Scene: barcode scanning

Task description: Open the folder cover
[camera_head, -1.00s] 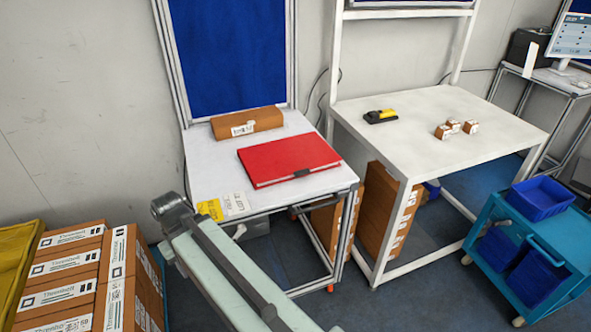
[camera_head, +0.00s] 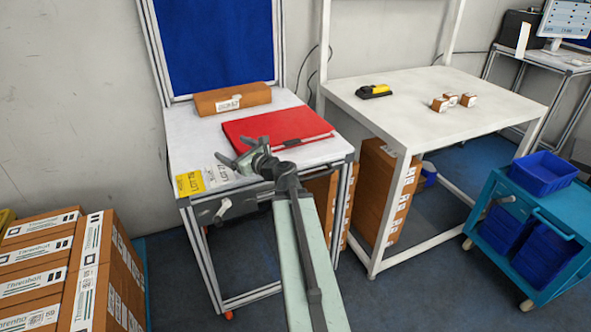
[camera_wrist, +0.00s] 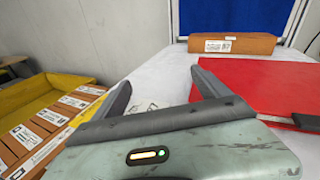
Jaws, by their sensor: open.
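The red folder (camera_head: 280,128) lies shut and flat on the white top of the left workbench. My arm covers part of its near left side in the head view. It also shows at the right of the wrist view (camera_wrist: 262,85), with a dark clasp at its near edge. My gripper (camera_head: 235,163) is open and empty above the bench's front left part, to the left of the folder. In the wrist view my two dark fingers (camera_wrist: 160,92) are spread apart. The right finger is close to the folder's left edge; I cannot tell whether they touch.
A brown box (camera_head: 233,98) stands at the back of the bench below the blue board. Yellow and white labels (camera_head: 190,182) lie at the front left corner. Labelled cartons (camera_head: 95,270) are stacked at lower left. A white table (camera_head: 430,110) and a blue cart (camera_head: 535,235) stand to the right.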

